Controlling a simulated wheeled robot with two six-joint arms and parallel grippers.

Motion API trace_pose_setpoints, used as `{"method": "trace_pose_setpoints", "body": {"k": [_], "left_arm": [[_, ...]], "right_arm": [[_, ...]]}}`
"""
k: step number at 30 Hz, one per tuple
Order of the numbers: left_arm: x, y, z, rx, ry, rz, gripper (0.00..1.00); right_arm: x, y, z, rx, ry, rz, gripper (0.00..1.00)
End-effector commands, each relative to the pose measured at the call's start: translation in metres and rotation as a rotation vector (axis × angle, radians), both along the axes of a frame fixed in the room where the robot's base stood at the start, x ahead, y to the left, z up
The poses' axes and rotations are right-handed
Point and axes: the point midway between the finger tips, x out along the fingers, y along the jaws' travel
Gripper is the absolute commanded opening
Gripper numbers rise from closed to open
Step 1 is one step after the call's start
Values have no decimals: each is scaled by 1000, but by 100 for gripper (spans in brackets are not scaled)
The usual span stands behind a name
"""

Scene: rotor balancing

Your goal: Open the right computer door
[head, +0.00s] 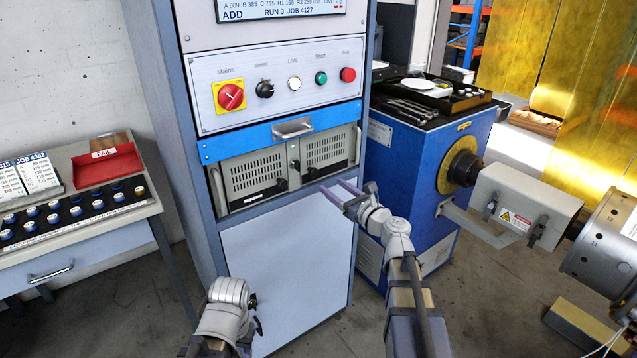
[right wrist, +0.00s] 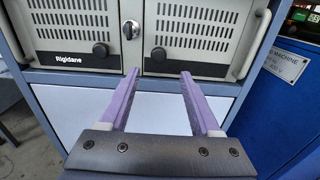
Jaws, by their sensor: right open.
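The computer is a beige rack unit in the blue cabinet, with two vented doors side by side. The right computer door (head: 326,147) is shut. In the right wrist view this door (right wrist: 205,35) has a black knob (right wrist: 158,54) low on its left side, beside a round lock (right wrist: 130,30). The left computer door (head: 255,172) is also shut. My right gripper (head: 336,190) is open and empty, just below the right door. In the right wrist view its purple fingertips (right wrist: 160,74) are below the knob, apart from it. My left arm shows at the bottom, but its fingers do not.
A blue drawer front with a handle (head: 293,128) sits above the computer, under the control panel (head: 280,88). A plain panel (head: 288,260) is below. A blue machine (head: 405,160) stands close on the right. A side table with a red tray (head: 108,165) stands left.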

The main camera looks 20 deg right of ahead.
Motion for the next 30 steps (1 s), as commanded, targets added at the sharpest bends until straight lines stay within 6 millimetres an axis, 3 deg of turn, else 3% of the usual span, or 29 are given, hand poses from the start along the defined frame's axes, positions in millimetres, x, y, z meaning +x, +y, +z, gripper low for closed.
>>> {"method": "trace_pose_setpoints", "body": {"k": [8, 19, 29, 30], "left_arm": [[0, 0, 1, 0, 0, 0, 50], [0, 0, 1, 0, 0, 0, 50], [0, 0, 1, 0, 0, 0, 50], [0, 0, 1, 0, 0, 0, 50]], "right_arm": [[18, 7, 0, -4, 0, 5, 64], [68, 26, 0, -6, 0, 6, 64], [73, 29, 0, -6, 0, 5, 64], [73, 29, 0, -6, 0, 5, 61]]}}
